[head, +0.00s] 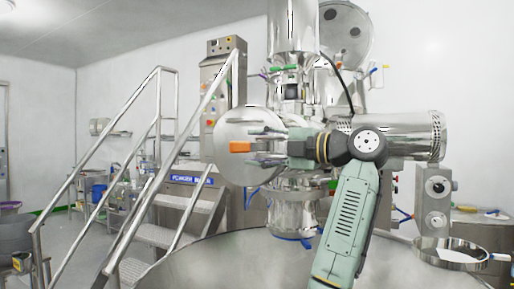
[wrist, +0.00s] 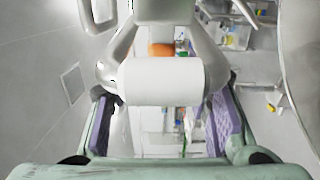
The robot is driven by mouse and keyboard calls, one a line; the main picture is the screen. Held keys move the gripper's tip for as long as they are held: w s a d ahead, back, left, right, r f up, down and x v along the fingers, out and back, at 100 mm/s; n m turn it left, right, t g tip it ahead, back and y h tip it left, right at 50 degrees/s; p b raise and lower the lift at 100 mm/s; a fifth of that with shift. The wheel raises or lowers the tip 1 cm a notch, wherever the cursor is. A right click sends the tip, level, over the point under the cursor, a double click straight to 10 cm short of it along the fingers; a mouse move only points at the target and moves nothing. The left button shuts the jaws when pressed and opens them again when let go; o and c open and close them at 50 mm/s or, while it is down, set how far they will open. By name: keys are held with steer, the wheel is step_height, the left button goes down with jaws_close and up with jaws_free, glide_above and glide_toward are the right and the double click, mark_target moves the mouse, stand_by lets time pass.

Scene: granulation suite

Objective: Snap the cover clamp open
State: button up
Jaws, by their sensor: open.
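The shiny round cover (head: 232,163) stands on the left end of the steel machine in the head view. A small orange block (head: 240,146), which may be the grip of the cover clamp, shows in front of it. My gripper (head: 260,146) is open and points left, its fingers just right of the orange block. In the wrist view, the purple-padded fingers of my gripper (wrist: 162,118) are spread apart. A pale cylinder (wrist: 160,82) lies across the view just beyond them, with an orange patch (wrist: 161,49) behind it. I cannot tell whether anything touches the fingers.
Steel stairs with handrails (head: 160,160) stand at the left. A large steel vessel (head: 225,262) fills the lower foreground. A control panel (head: 222,85) rises behind the stairs. A horizontal steel cylinder (head: 405,135) lies to the right. Some floor is free at the far left.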

steer(key=shift+a, duration=0.25)
steer(key=v, duration=1.2)
